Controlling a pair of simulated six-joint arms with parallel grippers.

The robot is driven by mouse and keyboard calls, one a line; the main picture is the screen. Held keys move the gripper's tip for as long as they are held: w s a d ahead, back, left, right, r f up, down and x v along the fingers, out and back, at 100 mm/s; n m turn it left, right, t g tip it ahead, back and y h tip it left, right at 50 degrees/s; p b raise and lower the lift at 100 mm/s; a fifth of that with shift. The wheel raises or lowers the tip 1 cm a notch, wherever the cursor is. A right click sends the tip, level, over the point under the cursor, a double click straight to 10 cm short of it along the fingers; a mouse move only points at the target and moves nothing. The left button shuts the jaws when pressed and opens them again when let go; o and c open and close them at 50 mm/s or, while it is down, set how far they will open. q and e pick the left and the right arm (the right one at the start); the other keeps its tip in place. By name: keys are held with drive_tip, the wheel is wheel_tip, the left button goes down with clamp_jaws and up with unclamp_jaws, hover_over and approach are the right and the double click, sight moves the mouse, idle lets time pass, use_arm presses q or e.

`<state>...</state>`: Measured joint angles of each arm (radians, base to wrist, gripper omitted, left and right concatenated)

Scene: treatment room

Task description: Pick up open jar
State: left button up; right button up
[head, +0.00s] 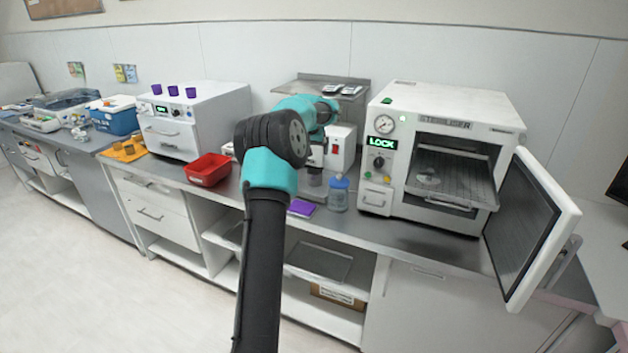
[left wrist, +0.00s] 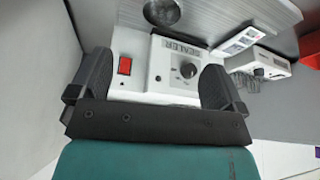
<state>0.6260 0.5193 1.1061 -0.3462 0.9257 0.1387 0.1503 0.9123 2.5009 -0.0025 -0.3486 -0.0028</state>
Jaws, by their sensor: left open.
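A small clear jar (head: 315,176) without a visible lid stands on the steel counter, in front of the white sealer (head: 342,150). Its rim is hard to make out. A round dark shape (left wrist: 162,12) at the top edge may be the jar. My right gripper is out of view.
The steriliser (head: 450,120) stands at right, its door (head: 530,230) swung open over the counter edge. A red tray (head: 208,170) and a purple pad (head: 302,208) lie near the front edge. A white drawer unit (head: 195,120) carries purple cups.

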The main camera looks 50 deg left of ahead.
sight(315, 177)
use_arm(q)
drive_tip(key=x, duration=1.1)
drive_tip(key=shift+f, duration=0.35)
drive_tip(key=shift+a+f, duration=0.1)
drive_tip(key=shift+x, duration=2.5)
drive_tip(key=shift+s+a, duration=0.1)
drive_tip(key=shift+c, duration=0.2)
drive_tip(key=c, duration=1)
